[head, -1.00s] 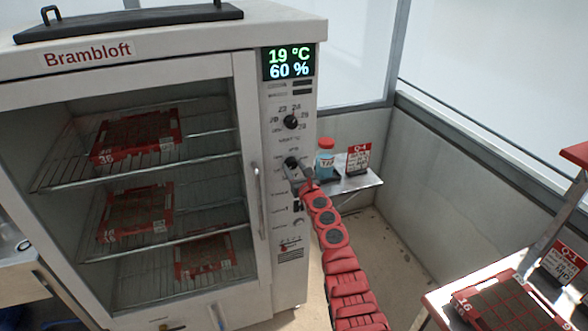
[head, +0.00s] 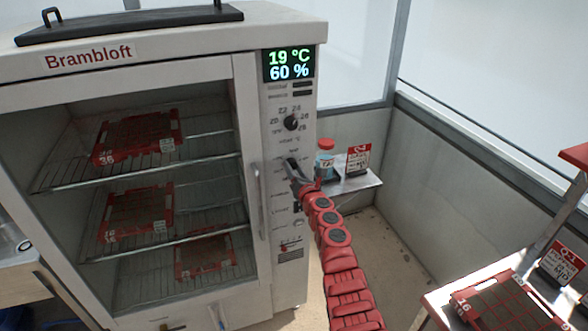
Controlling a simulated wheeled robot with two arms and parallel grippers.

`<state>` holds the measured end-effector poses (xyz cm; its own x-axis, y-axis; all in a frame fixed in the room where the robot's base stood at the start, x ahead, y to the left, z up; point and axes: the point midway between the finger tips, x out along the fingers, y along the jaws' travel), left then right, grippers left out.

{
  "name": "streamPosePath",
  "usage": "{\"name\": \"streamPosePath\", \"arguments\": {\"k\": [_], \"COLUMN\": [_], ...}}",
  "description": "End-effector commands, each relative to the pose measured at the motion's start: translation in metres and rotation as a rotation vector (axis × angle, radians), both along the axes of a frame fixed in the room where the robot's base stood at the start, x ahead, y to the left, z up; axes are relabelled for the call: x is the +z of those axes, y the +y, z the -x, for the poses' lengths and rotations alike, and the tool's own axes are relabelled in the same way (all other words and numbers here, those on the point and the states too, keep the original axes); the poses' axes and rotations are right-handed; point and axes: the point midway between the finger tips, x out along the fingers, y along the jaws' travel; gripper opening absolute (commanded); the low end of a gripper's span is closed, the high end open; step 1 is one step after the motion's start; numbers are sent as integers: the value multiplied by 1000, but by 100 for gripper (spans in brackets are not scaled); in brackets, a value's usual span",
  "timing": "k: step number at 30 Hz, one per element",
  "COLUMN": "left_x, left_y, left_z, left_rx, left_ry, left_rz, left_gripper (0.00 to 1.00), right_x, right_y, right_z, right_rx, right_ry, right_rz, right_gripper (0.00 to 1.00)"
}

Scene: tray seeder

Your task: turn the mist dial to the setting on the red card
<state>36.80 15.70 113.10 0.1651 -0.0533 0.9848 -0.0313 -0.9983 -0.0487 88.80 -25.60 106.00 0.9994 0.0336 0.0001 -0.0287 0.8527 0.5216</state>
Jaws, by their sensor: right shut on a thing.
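The mist dial (head: 291,162) is the lower dark knob on the cabinet's control panel, mostly covered by my right gripper. My right gripper (head: 295,170) is shut on it, and its red arm comes up from below. The dial's pointer and scale are too small and hidden to read. A red-and-white card (head: 358,158) stands on the small side shelf, and another red-and-white card (head: 567,258) stands at the lower right. Their print is too small to read. My left gripper is not in view.
The white cabinet (head: 180,65) holds several red trays behind its door, with a vertical handle (head: 259,200) beside the panel. An upper dial (head: 291,123) sits above my gripper. The display (head: 289,65) reads 19 °C and 60 %. A red-capped jar (head: 325,158) stands close to my wrist.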

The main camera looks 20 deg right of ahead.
Motion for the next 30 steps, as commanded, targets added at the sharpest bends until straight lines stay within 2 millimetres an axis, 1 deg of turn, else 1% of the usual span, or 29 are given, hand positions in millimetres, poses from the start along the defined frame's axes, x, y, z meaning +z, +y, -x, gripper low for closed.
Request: {"name": "streamPosePath", "arguments": {"k": [16, 30], "left_x": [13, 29], "left_y": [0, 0], "left_z": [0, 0], "left_rx": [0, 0], "left_ry": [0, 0], "left_rz": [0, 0], "left_gripper": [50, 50], "right_x": [0, 2], "right_y": [0, 1], "right_z": [0, 0], "right_rx": [-2, 1], "right_ry": [20, 33], "right_rz": [-521, -967], "right_gripper": [0, 0]}}
